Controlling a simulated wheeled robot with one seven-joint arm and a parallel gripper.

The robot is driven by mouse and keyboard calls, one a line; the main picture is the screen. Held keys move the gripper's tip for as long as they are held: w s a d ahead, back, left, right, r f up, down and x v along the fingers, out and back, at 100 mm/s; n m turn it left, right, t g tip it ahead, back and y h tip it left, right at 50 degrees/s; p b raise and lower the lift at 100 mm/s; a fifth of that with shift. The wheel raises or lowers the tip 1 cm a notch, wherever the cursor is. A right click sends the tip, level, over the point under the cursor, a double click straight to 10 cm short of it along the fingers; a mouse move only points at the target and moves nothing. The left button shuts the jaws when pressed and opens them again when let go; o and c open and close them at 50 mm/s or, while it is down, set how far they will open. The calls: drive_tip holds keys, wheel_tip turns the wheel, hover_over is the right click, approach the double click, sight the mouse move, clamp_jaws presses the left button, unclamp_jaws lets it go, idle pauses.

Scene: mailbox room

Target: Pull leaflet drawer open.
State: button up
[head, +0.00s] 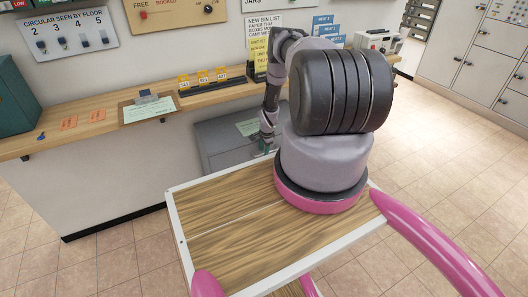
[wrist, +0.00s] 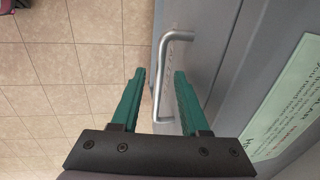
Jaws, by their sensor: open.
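The leaflet drawer appears to be in the grey cabinet (head: 215,147) under the counter in the head view. Its grey front (wrist: 212,45) shows at a steep angle in the wrist view, with a silver bar handle (wrist: 162,75) standing out from it. My gripper (wrist: 159,73) is open, its two green fingers on either side of the handle bar in the picture. In the head view my gripper (head: 266,148) is small and partly hidden beside the cabinet. No opening at the drawer shows.
A pale green printed sheet (wrist: 288,105) lies on the cabinet beside the drawer front. The wooden counter (head: 100,123) above carries a clipboard (head: 148,110) and orange slips. Tiled floor (wrist: 60,60) is clear in front of the handle. Grey lockers (head: 480,60) stand at the right.

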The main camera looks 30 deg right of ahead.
drive_tip(key=shift+f, duration=0.2)
clamp_jaws()
idle(1.4)
